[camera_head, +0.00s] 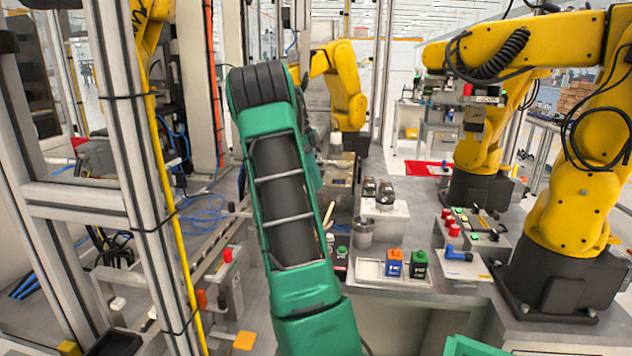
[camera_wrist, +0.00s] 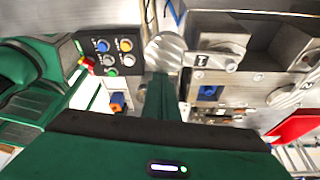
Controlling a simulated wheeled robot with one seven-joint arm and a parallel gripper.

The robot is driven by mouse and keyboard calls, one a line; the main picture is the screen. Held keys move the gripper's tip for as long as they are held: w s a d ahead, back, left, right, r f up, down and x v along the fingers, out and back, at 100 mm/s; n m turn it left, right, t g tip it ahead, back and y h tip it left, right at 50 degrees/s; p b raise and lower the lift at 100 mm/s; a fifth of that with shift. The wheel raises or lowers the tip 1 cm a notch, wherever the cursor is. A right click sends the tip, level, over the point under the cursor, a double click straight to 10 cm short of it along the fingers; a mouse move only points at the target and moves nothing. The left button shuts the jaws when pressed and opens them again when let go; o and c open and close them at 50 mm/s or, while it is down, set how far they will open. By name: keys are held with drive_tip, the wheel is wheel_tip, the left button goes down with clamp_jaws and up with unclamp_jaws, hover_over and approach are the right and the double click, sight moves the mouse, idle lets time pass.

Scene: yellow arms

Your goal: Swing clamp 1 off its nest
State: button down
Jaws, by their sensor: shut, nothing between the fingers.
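My gripper (camera_wrist: 160,90) shows in the wrist view as narrow dark green fingers, closed together with nothing between them. Its tips are beside a round ribbed metal part (camera_wrist: 166,52); I cannot tell whether they touch. Just right of it is a metal plate marked 1 (camera_wrist: 205,62), which appears to be clamp 1. A blue piece (camera_wrist: 210,92) shows below that plate, apparently in the nest. A second metal piece marked 2 (camera_wrist: 303,90) is at the right edge. In the head view my green arm hides the fingertips, and a metal fixture (camera_head: 341,172) shows just right of it.
A black button box (camera_wrist: 108,50) stands left of the fingers in the wrist view. Yellow robot arms (camera_head: 585,200) crowd the right. A frame post (camera_head: 135,150) stands left.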

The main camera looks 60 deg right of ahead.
drive_tip(key=shift+w+a, duration=0.15)
drive_tip(key=shift+w, duration=0.1)
idle(0.4)
drive_tip(key=s+r, duration=0.1)
drive_tip(key=s, duration=0.3)
drive_tip(key=v, duration=0.9)
drive_tip(key=shift+d, duration=0.45)
drive_tip(key=shift+r, duration=0.1)
